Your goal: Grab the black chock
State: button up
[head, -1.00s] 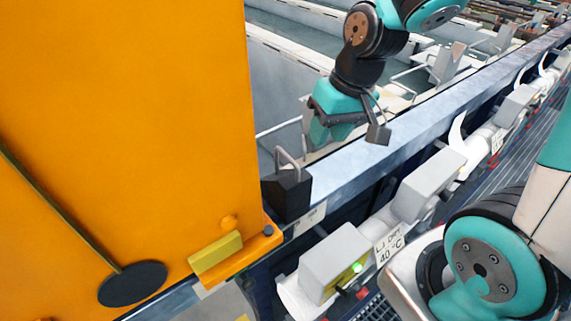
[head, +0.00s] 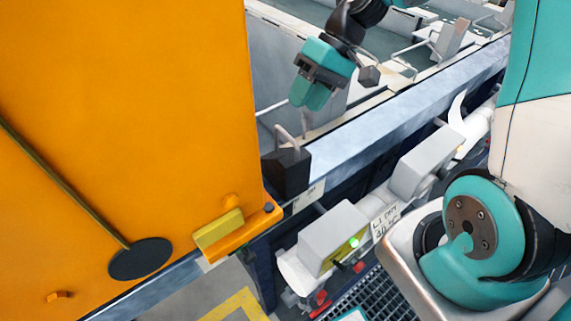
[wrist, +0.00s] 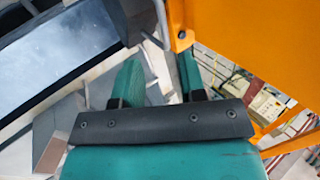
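The black chock (head: 287,172) is a dark block with a grey bar handle (head: 291,136) rising from its top. In the head view it sits on the blue-grey rail, right against the orange panel. My gripper (head: 309,101) is above it and slightly to its right, apart from it, with its teal fingers tilted down to the left. The wrist view shows the two fingers (wrist: 158,82) spread with a gap between them, empty. A pale curved bar shows beyond the fingers there; I cannot tell whether it is the chock's handle.
A large orange panel (head: 120,110) fills the left, with a yellow block (head: 218,235) at its lower edge. The rail (head: 370,138) runs away to the upper right. Grey boxes (head: 334,237) line its near side. Open tanks lie behind the rail.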

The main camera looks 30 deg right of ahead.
aim_at(284, 132)
jog(key=p+x, duration=0.1)
jog(key=x, duration=0.2)
jog(key=p+x, duration=0.1)
jog(key=x, duration=0.3)
jog(key=shift+a+r+p, duration=0.15)
jog(key=shift+a+p, duration=0.2)
jog(key=shift+a+f, duration=0.25)
jog(key=shift+f, duration=0.25)
grip_shut()
dwell(0.6)
